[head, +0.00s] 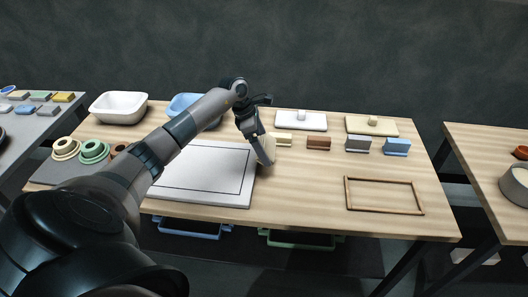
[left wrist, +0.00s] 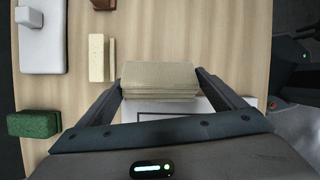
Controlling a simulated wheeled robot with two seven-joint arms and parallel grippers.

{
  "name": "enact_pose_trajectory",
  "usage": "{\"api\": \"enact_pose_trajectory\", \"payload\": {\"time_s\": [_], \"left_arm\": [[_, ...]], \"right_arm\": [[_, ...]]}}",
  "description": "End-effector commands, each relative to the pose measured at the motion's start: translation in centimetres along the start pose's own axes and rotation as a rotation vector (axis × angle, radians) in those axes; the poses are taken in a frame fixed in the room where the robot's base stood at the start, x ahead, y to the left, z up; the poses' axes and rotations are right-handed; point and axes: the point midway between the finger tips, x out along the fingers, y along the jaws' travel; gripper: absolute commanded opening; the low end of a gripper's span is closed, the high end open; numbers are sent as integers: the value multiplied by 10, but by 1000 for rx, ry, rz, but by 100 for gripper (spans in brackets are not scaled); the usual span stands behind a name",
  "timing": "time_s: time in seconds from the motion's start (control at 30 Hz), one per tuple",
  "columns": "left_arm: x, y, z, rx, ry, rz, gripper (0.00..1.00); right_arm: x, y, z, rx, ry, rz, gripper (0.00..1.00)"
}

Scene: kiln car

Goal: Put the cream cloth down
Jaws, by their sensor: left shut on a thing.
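The cream cloth (head: 265,150) is a folded, layered pad held in my left gripper (head: 262,138). In the left wrist view the cloth (left wrist: 158,76) sits between the two fingers of the left gripper (left wrist: 159,84), which are shut on its sides. In the head view it hangs by the right edge of the white board with a thin black outline (head: 215,190). I cannot tell whether its lower edge touches the table. My right gripper is not in view.
Behind the cloth stand a cream block (head: 283,139), a brown block (head: 318,143), a grey block (head: 358,144) and a blue block (head: 396,146). A wooden frame (head: 384,211) lies at the right. A green sponge (left wrist: 34,124) shows in the left wrist view. Table between board and frame is clear.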

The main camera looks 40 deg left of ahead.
Motion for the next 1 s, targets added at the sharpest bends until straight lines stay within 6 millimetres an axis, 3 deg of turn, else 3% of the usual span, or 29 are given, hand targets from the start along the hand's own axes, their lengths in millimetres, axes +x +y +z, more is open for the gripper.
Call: {"api": "enact_pose_trajectory", "payload": {"time_s": [0.23,0.7,0.73,0.77,1.0], "left_arm": [[24,0,-9,-2,0,-3,61],[32,1,-12,1,0,-1,61],[30,0,-12,1,-1,-1,96],[30,0,-12,1,-1,-1,100],[30,0,-12,0,0,-1,100]], "right_arm": [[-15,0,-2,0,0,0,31],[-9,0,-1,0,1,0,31],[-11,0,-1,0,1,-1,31],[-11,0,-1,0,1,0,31],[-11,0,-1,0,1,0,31]]}}
